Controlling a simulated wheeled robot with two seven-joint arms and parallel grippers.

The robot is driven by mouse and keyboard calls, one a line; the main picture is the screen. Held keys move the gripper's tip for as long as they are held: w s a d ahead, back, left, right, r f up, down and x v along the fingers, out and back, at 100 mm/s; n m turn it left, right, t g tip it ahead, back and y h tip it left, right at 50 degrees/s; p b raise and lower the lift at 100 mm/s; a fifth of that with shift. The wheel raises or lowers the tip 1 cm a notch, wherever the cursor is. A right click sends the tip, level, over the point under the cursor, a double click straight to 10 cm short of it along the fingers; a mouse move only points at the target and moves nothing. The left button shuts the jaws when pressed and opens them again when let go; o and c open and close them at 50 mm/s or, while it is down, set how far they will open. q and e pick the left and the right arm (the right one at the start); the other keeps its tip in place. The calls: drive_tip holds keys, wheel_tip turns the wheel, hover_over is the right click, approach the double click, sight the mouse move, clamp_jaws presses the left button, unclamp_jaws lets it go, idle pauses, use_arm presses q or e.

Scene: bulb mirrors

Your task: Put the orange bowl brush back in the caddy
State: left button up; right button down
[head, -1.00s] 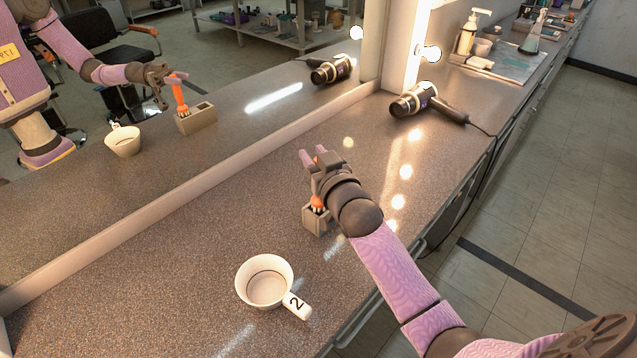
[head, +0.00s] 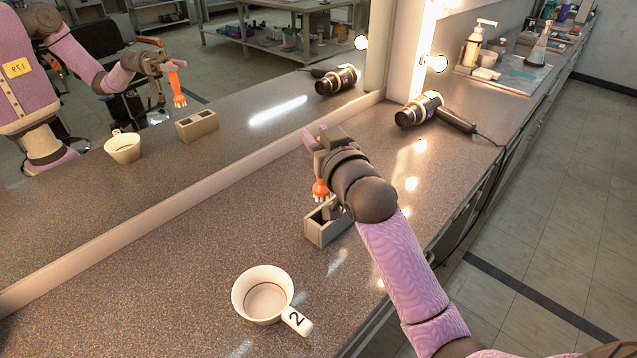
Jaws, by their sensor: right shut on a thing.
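My right gripper (head: 316,142) is shut on the orange bowl brush (head: 320,187). The brush hangs with its pale bristles down, above the counter and close to the caddy; much of its handle is hidden behind the gripper. The small grey caddy (head: 315,233) stands on the counter just below, partly hidden by my arm. In the mirror, the brush's reflection (head: 176,86) hangs clear of the caddy's reflection (head: 197,126), which shows two openings. My left gripper is not in view.
A white mug (head: 262,296) marked 2 stands in front of the caddy. A hair dryer (head: 420,109) with a cord lies farther back. The mirror wall (head: 215,172) runs along the counter's left side. Soap bottles and a tray (head: 510,72) are at the far end.

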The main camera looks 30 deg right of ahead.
wheel_tip(320, 180, down, 5)
drive_tip(key=shift+f+b, duration=0.1)
drive_tip(key=shift+b, duration=0.7)
drive_tip(key=shift+c, duration=2.1)
unclamp_jaws()
drive_tip(key=shift+f, duration=0.1)
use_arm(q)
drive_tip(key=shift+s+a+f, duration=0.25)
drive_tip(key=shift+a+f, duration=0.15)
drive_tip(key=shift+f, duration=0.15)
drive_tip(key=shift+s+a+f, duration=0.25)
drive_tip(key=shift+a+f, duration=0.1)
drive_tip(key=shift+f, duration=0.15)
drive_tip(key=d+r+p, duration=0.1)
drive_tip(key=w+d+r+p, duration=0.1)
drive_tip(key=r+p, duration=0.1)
use_arm(e)
drive_tip(key=s, duration=1.2)
drive_tip(key=shift+a+r, duration=0.3)
drive_tip(key=shift+r, duration=0.1)
